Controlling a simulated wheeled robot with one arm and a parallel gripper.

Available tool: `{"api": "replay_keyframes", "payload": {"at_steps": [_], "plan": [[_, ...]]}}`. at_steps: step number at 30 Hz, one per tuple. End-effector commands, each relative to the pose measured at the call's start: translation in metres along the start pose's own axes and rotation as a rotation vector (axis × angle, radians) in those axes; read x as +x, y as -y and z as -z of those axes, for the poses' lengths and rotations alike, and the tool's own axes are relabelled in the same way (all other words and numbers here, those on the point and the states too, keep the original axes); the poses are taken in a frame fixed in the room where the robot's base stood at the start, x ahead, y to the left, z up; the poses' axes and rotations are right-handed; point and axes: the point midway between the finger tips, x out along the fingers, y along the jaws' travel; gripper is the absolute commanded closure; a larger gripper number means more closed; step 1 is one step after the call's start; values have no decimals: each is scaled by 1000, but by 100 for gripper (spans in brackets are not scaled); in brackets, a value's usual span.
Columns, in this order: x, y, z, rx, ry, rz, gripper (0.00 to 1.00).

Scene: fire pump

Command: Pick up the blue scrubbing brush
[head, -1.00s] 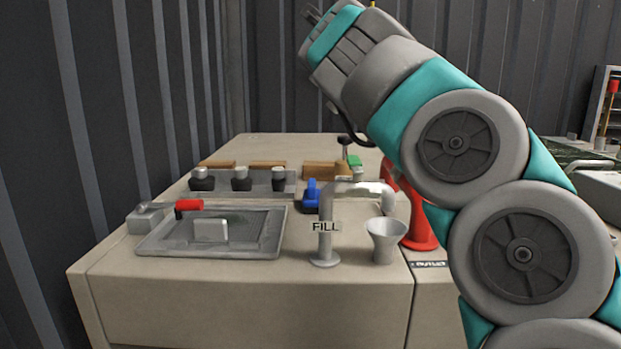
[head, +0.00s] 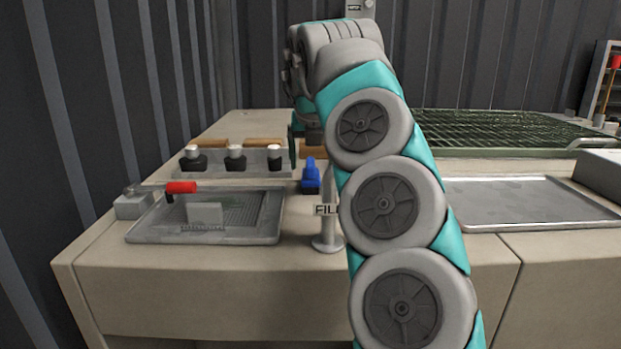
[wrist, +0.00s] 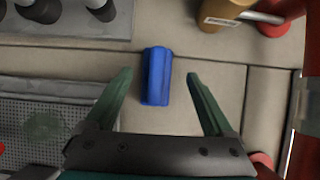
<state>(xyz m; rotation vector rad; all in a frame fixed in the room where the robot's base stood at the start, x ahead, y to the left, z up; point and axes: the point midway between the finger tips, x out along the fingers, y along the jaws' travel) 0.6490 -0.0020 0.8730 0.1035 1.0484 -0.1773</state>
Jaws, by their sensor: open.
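The blue scrubbing brush (head: 311,177) lies on the beige counter, just left of my arm in the head view. In the wrist view the brush (wrist: 156,78) is upright in the picture, between the tips of my gripper (wrist: 160,75) and reaching a little past them. My gripper is open, with a green finger on each side of the brush and visible gaps to both. It points down over the counter; its height above the brush is hard to tell. In the head view most of the gripper is hidden by my arm.
A rack with dark, pale-topped knobs (head: 235,160) stands left of the brush. The FILL pipe (head: 326,240) stands in front of the brush. In the wrist view, a tan cylinder (wrist: 222,12) is at upper right.

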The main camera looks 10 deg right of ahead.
Motion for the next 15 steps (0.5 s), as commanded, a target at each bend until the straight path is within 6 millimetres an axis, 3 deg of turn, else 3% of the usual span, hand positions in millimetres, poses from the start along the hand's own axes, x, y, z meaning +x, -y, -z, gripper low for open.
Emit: {"api": "replay_keyframes", "payload": {"at_steps": [9, 15], "plan": [[43, -4, -2, 0, -1, 1, 12], [46, -5, -3, -1, 1, 0, 12]]}}
